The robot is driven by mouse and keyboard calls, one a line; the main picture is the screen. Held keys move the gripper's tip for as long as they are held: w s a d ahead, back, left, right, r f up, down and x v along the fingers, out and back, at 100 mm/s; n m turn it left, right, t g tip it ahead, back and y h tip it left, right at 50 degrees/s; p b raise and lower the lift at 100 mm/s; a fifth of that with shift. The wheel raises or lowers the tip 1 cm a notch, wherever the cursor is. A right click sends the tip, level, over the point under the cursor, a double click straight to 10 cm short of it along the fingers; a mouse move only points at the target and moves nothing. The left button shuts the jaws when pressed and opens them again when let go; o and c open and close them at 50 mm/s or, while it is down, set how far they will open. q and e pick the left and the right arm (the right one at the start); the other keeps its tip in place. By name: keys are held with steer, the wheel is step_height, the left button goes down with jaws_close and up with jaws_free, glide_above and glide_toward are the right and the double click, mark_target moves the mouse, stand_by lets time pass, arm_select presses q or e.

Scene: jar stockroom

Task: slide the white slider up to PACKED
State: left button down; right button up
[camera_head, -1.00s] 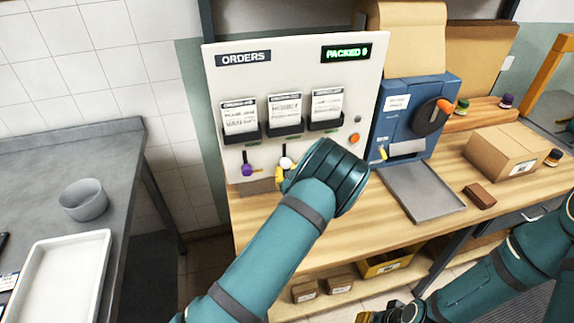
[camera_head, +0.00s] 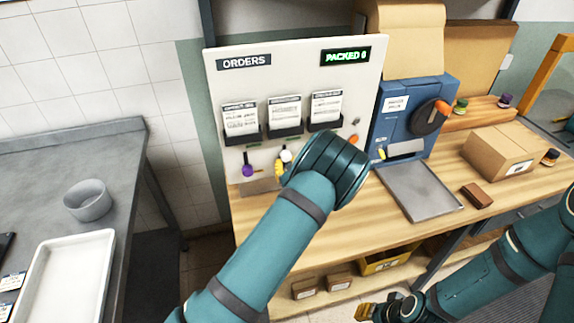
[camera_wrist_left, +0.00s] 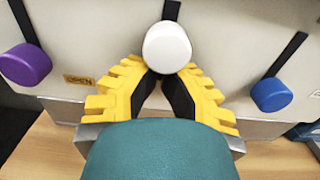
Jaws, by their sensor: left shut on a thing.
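The white slider (camera_head: 286,156) has a round white knob and sits low on the cream orders panel (camera_head: 220,100). In the left wrist view the white knob (camera_wrist_left: 167,45) is at the top middle, with a dark slot running up above it. My left gripper (camera_head: 280,171) has its yellow fingers shut on the slider just below the knob; the fingertips (camera_wrist_left: 158,80) show in the wrist view. A lit green PACKED sign (camera_head: 346,55) is at the panel's top right. My right gripper (camera_head: 366,311) is at the bottom edge, its fingers too small to judge.
A purple knob (camera_wrist_left: 25,64) is left of the white one, beside an OPEN label (camera_wrist_left: 78,79). A blue knob (camera_wrist_left: 272,95) is to its right. Card holders (camera_head: 285,131) are above the sliders. A blue machine (camera_head: 415,110) stands right of the panel.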

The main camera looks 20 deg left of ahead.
arm_select(q)
steer(key=shift+r+p, duration=0.5)
steer(key=shift+r, duration=0.35)
steer(key=shift+f, duration=0.15)
steer(key=f+p+v, duration=0.1)
steer(key=v, duration=0.9)
stand_by(0.4)
stand_by(0.4)
